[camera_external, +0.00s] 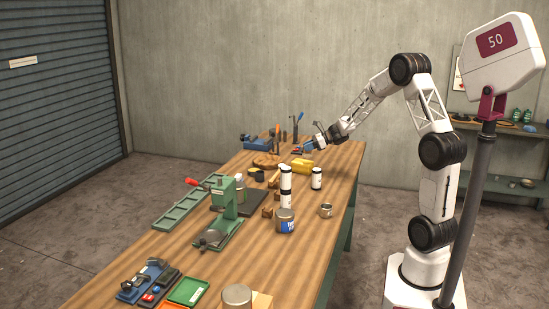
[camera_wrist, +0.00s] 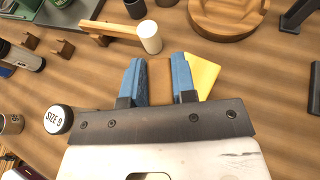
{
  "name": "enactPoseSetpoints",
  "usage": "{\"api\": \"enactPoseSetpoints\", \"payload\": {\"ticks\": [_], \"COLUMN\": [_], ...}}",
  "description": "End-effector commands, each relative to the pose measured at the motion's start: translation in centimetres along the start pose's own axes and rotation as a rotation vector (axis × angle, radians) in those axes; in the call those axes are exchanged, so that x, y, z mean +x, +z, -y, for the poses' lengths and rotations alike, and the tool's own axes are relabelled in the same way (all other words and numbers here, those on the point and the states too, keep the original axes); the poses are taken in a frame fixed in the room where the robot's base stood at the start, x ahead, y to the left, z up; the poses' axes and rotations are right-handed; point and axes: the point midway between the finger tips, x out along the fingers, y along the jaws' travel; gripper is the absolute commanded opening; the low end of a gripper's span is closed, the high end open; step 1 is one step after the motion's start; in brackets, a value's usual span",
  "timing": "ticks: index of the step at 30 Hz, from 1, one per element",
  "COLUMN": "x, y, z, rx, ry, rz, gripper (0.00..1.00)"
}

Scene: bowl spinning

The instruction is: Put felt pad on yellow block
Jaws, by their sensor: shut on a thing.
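My gripper (camera_external: 309,146) is above the far part of the workbench. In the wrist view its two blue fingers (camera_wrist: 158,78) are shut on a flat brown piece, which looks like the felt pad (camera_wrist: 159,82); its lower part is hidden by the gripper. The yellow block (camera_wrist: 204,72) shows just right of the right finger, partly covered by it. In the external view the yellow block (camera_external: 302,166) lies on the bench below the gripper. I cannot tell whether the pad touches the block.
A mallet with a white head (camera_wrist: 150,37) lies ahead of the fingers. A round wooden piece (camera_wrist: 228,28) is at the top right. A size 9 canister (camera_wrist: 59,119) is at the left. A green press (camera_external: 225,209) and several cans stand nearer on the bench.

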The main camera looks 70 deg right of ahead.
Motion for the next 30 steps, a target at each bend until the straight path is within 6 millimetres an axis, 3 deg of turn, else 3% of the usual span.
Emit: {"api": "enactPoseSetpoints", "payload": {"ticks": [10,23,30], "x": [1.9,2.1,2.9], "y": [0.5,0.4,-1.5], "z": [3.0,3.2,3.2], "rx": [-0.001,0.000,0.002], "ry": [0.000,0.000,0.000], "rz": [0.000,0.000,-0.001], "gripper": [0.02,0.02,0.02]}}
